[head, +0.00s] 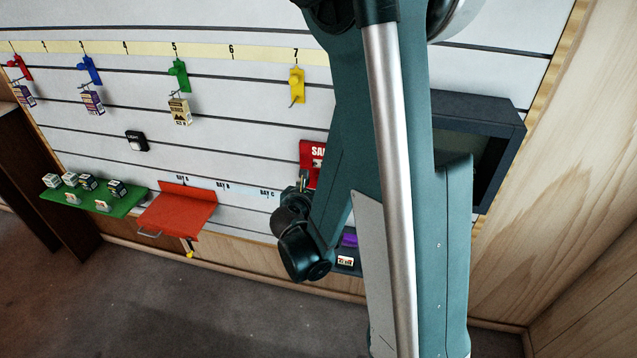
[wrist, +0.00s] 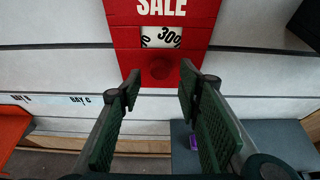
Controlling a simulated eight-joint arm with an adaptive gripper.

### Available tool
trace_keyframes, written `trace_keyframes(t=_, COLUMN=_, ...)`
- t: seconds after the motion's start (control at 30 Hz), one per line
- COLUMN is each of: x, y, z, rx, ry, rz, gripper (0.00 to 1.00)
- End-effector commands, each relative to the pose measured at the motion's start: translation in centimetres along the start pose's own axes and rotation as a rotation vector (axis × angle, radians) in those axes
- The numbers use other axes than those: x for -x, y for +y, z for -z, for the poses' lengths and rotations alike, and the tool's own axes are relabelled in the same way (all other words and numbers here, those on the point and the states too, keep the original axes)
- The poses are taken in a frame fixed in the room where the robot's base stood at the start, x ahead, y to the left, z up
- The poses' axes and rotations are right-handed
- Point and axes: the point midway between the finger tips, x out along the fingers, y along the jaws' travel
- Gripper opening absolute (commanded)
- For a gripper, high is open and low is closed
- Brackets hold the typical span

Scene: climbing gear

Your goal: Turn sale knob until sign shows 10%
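The red sale sign (wrist: 205,12) hangs on the wall panel straight ahead in the wrist view. The round red sale knob (wrist: 160,70) sits just below the window. My gripper (wrist: 160,78) is open and empty, its two green-padded fingers on either side of the knob in the picture; contact cannot be told. In the head view the sign (head: 310,152) is partly hidden by my arm, and the knob is not visible.
A dark-framed screen (head: 484,108) is on the wall at right, partly behind my arm. A grey shelf (wrist: 240,138) with a purple item (wrist: 195,141) lies below right. A red shelf (head: 178,208) and green shelf (head: 95,200) with small boxes stand left. Coloured hooks line the wall.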

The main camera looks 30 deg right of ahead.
Motion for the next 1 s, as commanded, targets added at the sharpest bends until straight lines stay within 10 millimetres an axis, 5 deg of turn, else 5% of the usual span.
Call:
trace_keyframes(t=0.33, x=-3.4, y=-0.1, z=0.1, rx=-0.001, ry=0.0, rz=0.001, gripper=0.34)
trace_keyframes(t=0.77, x=-3.9, y=0.0, z=0.0, rx=0.0, ry=0.0, rz=0.001, gripper=0.34)
trace_keyframes(t=1.0, x=-3.9, y=0.0, z=0.0, rx=0.0, ry=0.0, rz=0.0, gripper=0.08)
